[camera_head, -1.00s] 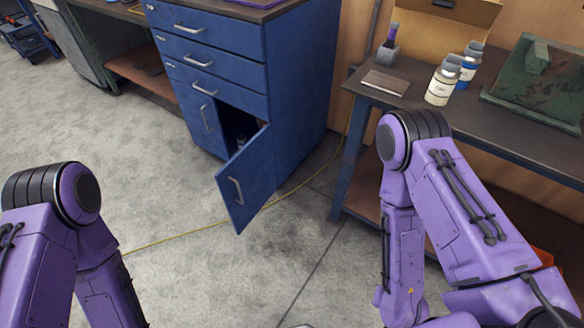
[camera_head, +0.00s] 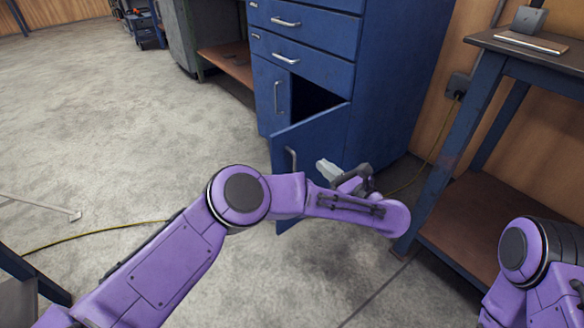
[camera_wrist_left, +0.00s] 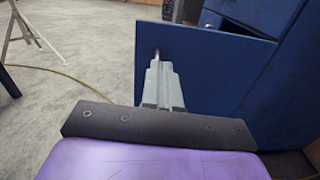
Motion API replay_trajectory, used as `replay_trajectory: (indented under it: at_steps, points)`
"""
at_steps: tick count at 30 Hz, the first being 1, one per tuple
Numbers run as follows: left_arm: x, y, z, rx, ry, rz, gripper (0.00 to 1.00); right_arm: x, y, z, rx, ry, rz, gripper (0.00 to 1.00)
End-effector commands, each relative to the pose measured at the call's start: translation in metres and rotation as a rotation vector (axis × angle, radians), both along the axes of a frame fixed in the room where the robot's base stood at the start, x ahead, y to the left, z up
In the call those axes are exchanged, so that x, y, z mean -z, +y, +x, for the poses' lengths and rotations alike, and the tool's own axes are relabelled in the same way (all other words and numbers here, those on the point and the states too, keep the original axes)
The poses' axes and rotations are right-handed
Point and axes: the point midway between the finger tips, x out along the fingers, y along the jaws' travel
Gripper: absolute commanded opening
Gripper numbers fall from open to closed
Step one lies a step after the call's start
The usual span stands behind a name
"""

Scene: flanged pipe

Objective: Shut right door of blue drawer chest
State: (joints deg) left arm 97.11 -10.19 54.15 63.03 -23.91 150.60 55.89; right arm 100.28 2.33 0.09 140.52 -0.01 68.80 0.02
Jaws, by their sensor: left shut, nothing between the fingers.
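The blue drawer chest (camera_head: 390,90) has its lower right door (camera_head: 315,135) standing ajar, with a dark opening (camera_head: 312,98) behind its top. The door's outer face and silver handle (camera_head: 290,158) face me. My left gripper (camera_head: 325,168) is shut and empty, in front of the outer face and right of the handle. In the left wrist view the gripper (camera_wrist_left: 163,75) points at the door (camera_wrist_left: 205,65); whether it touches is unclear. My forearm hides the door's lower part. My right arm shows at the right edge, its gripper out of view.
The chest's left door (camera_head: 270,95) and drawers (camera_head: 300,50) are shut. A workbench (camera_head: 520,45) with a lower shelf (camera_head: 500,210) stands at the right. A yellow cable (camera_head: 95,231) lies on the floor. The floor at left is mostly clear.

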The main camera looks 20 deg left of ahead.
Motion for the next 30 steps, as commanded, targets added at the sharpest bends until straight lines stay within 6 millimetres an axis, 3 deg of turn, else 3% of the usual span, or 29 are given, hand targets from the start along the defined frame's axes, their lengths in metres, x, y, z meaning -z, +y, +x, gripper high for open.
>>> replay_trajectory:
  at_steps: [5, 21, 30]
  points:
    - [0.000, 0.015, 0.009, -0.035, -0.035, -0.050, 0.00, 0.007, 0.000, 0.000, 0.001, 0.000, 0.000, 0.93]
    - [0.002, 0.103, 0.072, -0.033, -0.032, -0.045, 0.00, 0.039, 0.002, -0.003, 0.003, 0.004, 0.006, 0.93]
    - [-0.001, 0.116, 0.082, -0.029, -0.031, -0.042, 0.00, 0.042, 0.003, -0.003, 0.004, 0.005, 0.006, 0.93]
